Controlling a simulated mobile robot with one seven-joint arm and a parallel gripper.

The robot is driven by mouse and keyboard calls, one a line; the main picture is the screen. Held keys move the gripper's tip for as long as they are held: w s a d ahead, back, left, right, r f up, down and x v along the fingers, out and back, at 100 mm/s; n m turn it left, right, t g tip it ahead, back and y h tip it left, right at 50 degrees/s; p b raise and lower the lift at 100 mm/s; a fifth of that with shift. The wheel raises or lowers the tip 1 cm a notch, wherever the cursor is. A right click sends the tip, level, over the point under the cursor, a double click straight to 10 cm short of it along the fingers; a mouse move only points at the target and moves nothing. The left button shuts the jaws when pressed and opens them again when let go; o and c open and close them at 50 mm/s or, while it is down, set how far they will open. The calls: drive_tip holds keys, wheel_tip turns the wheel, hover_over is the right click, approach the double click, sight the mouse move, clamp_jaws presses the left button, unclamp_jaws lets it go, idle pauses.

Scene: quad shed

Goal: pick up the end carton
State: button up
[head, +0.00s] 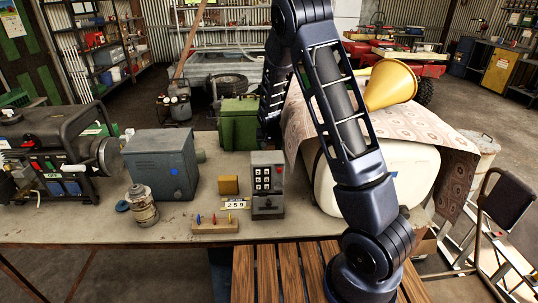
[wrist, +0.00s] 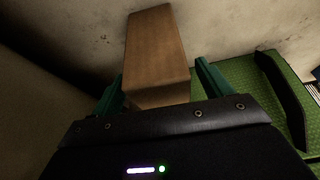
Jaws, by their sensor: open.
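In the wrist view a plain brown carton (wrist: 155,48) stands on a pale, stained surface. My gripper (wrist: 157,84) is open, with one green finger on each side of the carton's near end. A gap shows on the right; on the left the finger looks close to the carton, and I cannot tell whether it touches. In the head view my arm reaches down behind the green can. The gripper and the carton are hidden there.
The green can (head: 238,126), with a dark handle, is close on the right in the wrist view (wrist: 240,85). A large white container (head: 400,178) under a patterned cloth stands beside my arm. A grey box (head: 160,165) and a keypad unit (head: 267,180) stand on the bench.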

drive_tip(key=shift+w+f, duration=0.1)
drive_tip(key=shift+f, duration=0.2)
drive_tip(key=c, duration=1.1)
drive_tip(key=shift+c, duration=0.2)
drive_tip(key=shift+r, duration=0.15)
